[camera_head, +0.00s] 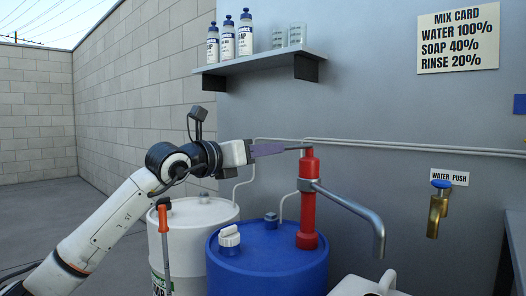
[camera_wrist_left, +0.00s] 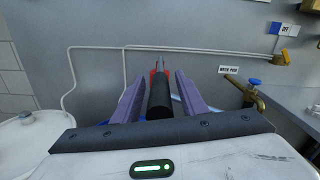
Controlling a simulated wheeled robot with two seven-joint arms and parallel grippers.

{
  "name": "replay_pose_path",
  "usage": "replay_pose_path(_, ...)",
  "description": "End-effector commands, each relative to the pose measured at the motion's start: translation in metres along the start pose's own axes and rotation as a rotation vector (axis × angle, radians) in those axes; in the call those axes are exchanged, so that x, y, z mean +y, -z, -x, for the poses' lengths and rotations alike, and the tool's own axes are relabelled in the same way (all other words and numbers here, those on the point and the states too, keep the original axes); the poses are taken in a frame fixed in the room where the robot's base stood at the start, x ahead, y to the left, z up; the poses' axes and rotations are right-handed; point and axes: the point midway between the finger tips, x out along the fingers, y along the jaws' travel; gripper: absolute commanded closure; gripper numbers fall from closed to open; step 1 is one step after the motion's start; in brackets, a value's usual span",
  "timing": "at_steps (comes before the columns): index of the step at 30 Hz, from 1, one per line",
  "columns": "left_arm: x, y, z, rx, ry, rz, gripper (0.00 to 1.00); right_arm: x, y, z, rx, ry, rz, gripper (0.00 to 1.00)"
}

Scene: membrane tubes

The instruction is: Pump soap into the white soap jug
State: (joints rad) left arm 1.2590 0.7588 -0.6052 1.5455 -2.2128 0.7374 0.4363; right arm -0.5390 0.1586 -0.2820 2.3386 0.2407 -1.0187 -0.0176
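A red hand pump (camera_head: 308,200) stands upright on a blue drum (camera_head: 225,268). Its bent grey spout (camera_head: 365,222) points down to the right, its end above a white jug (camera_head: 345,288) that is cut off at the bottom edge. My left gripper (camera_head: 278,149) is level with the pump's top, at its lever. In the left wrist view the black lever grip (camera_wrist_left: 159,98) lies between the two purple fingers, with a gap on each side. The gripper is open. My right gripper is not in view.
A white drum (camera_head: 185,214) stands left of the blue one, with an orange-handled tool (camera_head: 164,235) in front. A brass tap (camera_head: 437,212) is on the wall at right. A shelf (camera_head: 255,62) with bottles hangs above the arm.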

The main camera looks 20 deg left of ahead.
Motion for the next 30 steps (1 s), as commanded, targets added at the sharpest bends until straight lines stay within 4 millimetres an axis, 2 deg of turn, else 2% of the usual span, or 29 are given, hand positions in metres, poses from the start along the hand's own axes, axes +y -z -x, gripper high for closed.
replay_pose_path(5, 0.0, -0.001, 0.008, -0.002, 0.0, 0.0, 0.61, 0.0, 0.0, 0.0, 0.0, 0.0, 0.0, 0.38)
replay_pose_path(8, 0.001, -0.001, 0.023, -0.002, -0.001, -0.003, 0.61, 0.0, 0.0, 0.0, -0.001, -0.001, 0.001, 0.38)
replay_pose_path(15, 0.001, 0.001, 0.071, 0.001, -0.003, -0.002, 0.61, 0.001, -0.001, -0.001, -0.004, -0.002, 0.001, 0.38)
replay_pose_path(19, 0.001, 0.001, 0.09, 0.001, -0.002, -0.001, 0.61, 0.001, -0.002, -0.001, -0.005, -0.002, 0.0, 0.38)
replay_pose_path(24, 0.0, 0.001, 0.102, 0.001, -0.001, -0.001, 0.61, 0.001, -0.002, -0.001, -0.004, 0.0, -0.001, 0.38)
replay_pose_path(30, 0.0, 0.0, 0.103, 0.0, 0.0, 0.0, 0.61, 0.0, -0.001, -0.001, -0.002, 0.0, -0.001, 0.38)
